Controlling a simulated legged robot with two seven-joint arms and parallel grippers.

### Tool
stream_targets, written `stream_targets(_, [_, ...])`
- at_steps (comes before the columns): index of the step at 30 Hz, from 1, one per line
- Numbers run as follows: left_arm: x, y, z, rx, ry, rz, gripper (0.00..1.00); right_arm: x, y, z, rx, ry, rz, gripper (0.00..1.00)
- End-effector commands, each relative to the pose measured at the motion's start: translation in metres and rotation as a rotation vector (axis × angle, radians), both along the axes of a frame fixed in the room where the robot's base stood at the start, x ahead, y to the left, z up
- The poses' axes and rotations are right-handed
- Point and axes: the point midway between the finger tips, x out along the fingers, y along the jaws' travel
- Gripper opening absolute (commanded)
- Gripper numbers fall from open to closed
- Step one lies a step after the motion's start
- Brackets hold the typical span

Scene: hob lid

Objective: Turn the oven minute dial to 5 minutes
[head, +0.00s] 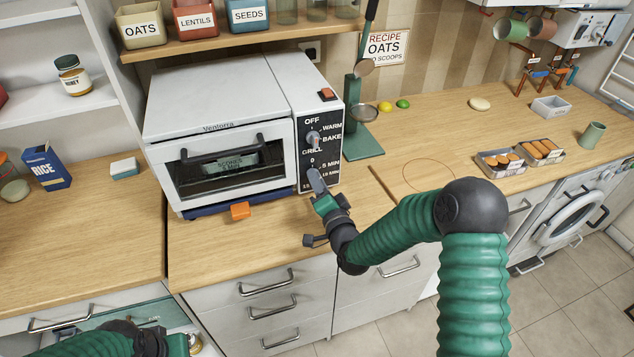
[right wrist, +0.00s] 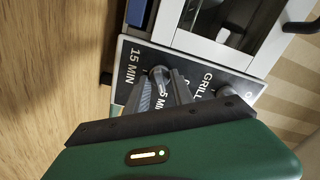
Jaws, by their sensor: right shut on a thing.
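The white countertop oven (head: 215,125) has a dark control panel (head: 327,118) on its right side. Its minute dial (right wrist: 158,74) is the lower knob, with "0", "5 MIN" and other minute marks around it. My right gripper (head: 316,180) is at this dial, its fingers shut on it. In the right wrist view the two grey fingers (right wrist: 162,92) stand on either side of the knob. They cover part of the dial, so I cannot read where it points.
The mode knob (head: 313,138) sits just above, marked OFF, WARM, BAKE and GRILL. An orange block (head: 240,211) lies on the counter before the oven. A green stand (head: 358,140) is close on the right. The counter further right has free room.

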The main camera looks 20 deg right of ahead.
Motion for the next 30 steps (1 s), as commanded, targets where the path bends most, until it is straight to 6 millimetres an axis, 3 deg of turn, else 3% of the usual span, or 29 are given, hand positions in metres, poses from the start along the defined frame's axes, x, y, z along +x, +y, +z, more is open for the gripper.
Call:
stream_targets(9, [0.000, 0.000, 0.000, 0.000, 0.000, 0.000, 0.00, -0.001, -0.002, -0.002, 0.001, 0.006, -0.004, 0.00])
stream_targets(10, [0.000, 0.000, 0.000, 0.000, 0.000, 0.000, 0.00, -0.001, -0.002, -0.002, 0.000, 0.006, -0.004, 0.30])
stream_targets(20, [0.000, 0.000, -0.001, 0.000, 0.000, 0.000, 0.00, -0.004, -0.001, -0.002, 0.000, 0.003, -0.002, 0.33])
stream_targets(23, [0.000, 0.000, -0.002, 0.000, 0.000, 0.000, 0.00, -0.017, -0.002, -0.002, -0.001, 0.005, -0.002, 0.33])
stream_targets(30, [0.000, 0.000, -0.009, 0.000, 0.000, 0.000, 0.00, -0.083, -0.004, -0.003, -0.002, 0.006, -0.001, 0.33])
